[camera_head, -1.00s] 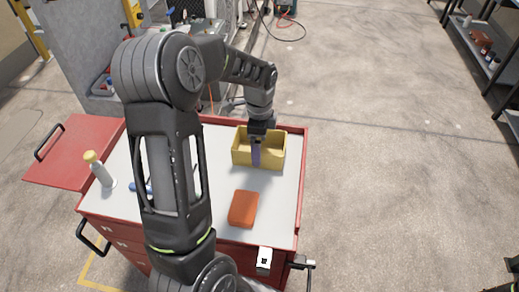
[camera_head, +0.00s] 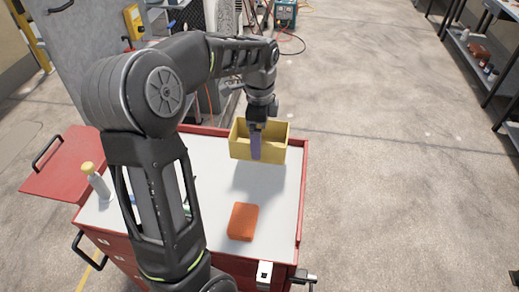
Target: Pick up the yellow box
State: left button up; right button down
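The yellow box (camera_head: 274,150) is an open-topped bin held above the far right part of the red cart's light top, with a shadow on the surface below it. My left gripper (camera_head: 256,140) points down at the middle of the box's near wall. A purplish finger shows in front of that wall, and the other finger is hidden. The gripper appears shut on the wall. My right gripper is not in view.
An orange block (camera_head: 243,221) lies on the cart top (camera_head: 270,200) in front of the box. A pale bottle with a yellow cap (camera_head: 96,181) stands at the left. A vise-like fitting (camera_head: 266,272) sits at the near right corner. My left arm hides part of the cart.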

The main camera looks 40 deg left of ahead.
pick_arm(q)
jog(key=shift+r, duration=0.9)
